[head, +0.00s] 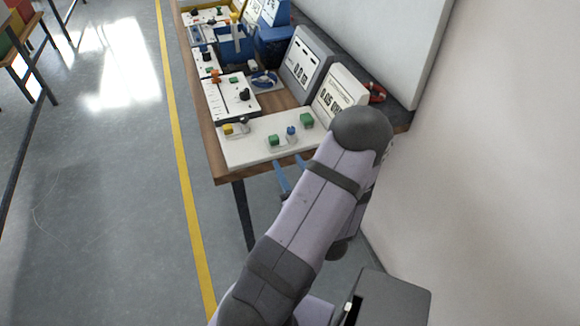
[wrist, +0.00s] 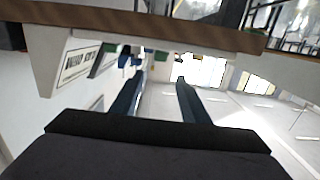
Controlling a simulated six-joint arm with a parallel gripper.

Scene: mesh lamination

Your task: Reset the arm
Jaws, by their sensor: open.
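My gripper (head: 287,161) shows in the head view as two blue fingers past the left side of my pale arm, by the near edge of the workbench (head: 219,163). The fingers are apart. In the wrist view my gripper (wrist: 158,77) has a clear gap between its dark blue fingers, with nothing held. The white panel (head: 262,149) at the bench's near end lies just beyond the fingertips. My arm hides part of the bench's near right corner.
The panel carries green, blue and yellow blocks. Grey (head: 303,66) and white (head: 337,96) display boxes stand behind it, with a red item (head: 376,93) beside them. A blue bin (head: 235,45) is farther back. A wall (head: 505,170) bounds the right; floor at left is open.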

